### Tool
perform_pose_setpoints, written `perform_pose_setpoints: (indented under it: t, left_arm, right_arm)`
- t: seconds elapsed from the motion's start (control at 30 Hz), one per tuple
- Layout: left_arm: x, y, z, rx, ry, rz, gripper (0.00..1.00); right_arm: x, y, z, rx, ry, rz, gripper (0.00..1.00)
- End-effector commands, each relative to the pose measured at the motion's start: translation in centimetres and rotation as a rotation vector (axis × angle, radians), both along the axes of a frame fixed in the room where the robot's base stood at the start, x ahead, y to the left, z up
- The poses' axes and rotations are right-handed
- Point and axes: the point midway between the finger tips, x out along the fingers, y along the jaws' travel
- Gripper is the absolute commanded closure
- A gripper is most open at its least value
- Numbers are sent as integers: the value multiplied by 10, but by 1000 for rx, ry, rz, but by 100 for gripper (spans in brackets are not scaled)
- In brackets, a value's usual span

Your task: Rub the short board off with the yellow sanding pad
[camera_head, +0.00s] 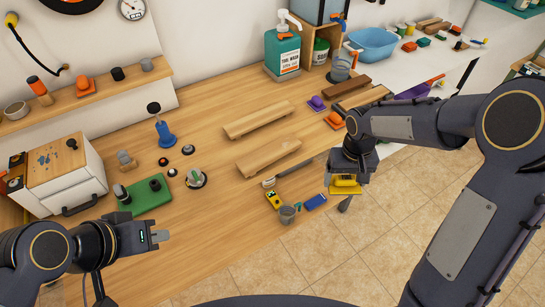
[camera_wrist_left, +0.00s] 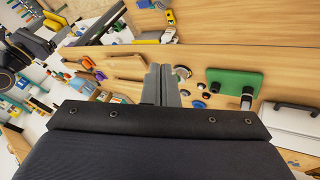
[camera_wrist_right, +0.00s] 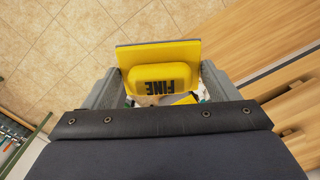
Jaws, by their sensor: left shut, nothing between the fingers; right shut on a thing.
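My right gripper (camera_head: 346,178) is shut on the yellow sanding pad (camera_head: 346,187). The pad, marked FINE, fills the space between the fingers in the right wrist view (camera_wrist_right: 160,55). It appears in front of the floor, off the table's edge. Two pale wooden boards lie on the table: one farther back (camera_head: 258,122), one nearer (camera_head: 268,155). They look close in length, so I cannot tell which is the short board. The pad is apart from both. My left gripper (camera_head: 160,236) is shut and empty over the table's near left; its fingers also show in the left wrist view (camera_wrist_left: 160,85).
A green block (camera_head: 148,194) sits at left.

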Motion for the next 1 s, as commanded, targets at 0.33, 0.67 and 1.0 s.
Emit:
perform_pose_setpoints:
  t: [0.33, 0.67, 1.0]
  left_arm:
    - [34, 9, 9, 66, 53, -20, 100]
    - [152, 2, 14, 230, 138, -67, 100]
    - [280, -61, -32, 339, 168, -100, 100]
  right_arm:
    - [0, 0, -6, 0, 0, 0, 44]
    - [0, 0, -18, 0, 0, 0, 44]
    - [0, 0, -31, 0, 0, 0, 44]
